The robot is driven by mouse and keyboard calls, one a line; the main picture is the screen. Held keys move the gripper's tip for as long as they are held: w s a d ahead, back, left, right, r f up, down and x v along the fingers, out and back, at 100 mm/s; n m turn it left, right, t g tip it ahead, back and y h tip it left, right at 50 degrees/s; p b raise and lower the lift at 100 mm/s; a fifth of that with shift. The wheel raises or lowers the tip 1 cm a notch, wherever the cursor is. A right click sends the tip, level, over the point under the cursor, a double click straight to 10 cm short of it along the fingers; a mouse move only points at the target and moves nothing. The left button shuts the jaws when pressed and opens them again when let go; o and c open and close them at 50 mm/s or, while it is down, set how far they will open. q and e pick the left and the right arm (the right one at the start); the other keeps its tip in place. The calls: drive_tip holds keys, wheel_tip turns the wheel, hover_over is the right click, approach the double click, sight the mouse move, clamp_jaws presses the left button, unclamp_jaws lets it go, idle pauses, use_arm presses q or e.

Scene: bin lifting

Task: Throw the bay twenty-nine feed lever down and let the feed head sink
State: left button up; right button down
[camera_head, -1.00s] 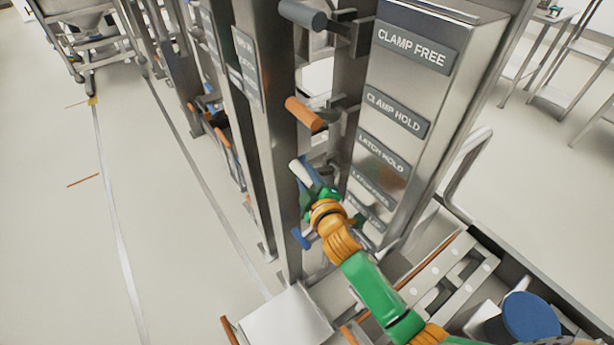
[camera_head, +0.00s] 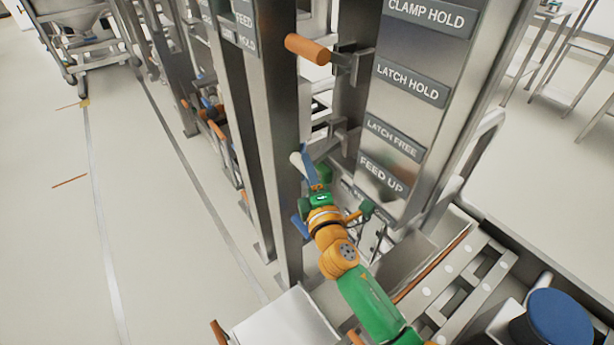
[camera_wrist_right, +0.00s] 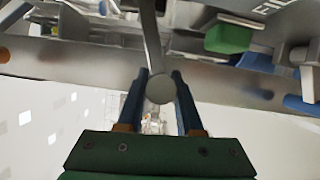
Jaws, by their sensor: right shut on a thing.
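My right gripper (camera_head: 308,165), blue fingers on a green and orange wrist, is at the lever column. It is closed on the pale round-ended handle of a lever (camera_head: 296,160). In the right wrist view the handle's grey round end (camera_wrist_right: 160,89) sits between the two fingers (camera_wrist_right: 159,103). The lever's pivot is partly hidden. The "FEED UP" plate (camera_head: 383,174) is the lowest one I can read, right of the gripper; anything below it is unclear. The feed head cannot be picked out. My left gripper is not in view.
An orange handle (camera_head: 308,48) sticks out above the gripper. A blue handle (camera_head: 300,228) lies just below, close to my wrist. A green knob (camera_head: 367,207) is right of it. A steel post (camera_head: 278,130) stands close on the left, with open floor (camera_head: 120,240) beyond.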

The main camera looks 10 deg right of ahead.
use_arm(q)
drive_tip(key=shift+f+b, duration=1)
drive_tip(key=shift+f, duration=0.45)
use_arm(e)
drive_tip(key=shift+d+f+n+t, duration=0.15)
drive_tip(key=shift+f+n+t, duration=0.15)
drive_tip(key=shift+f+n, duration=0.5)
drive_tip(key=c, duration=0.6)
unclamp_jaws()
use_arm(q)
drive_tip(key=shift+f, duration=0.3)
use_arm(e)
drive_tip(key=s, duration=0.7)
drive_tip(key=shift+f, duration=0.25)
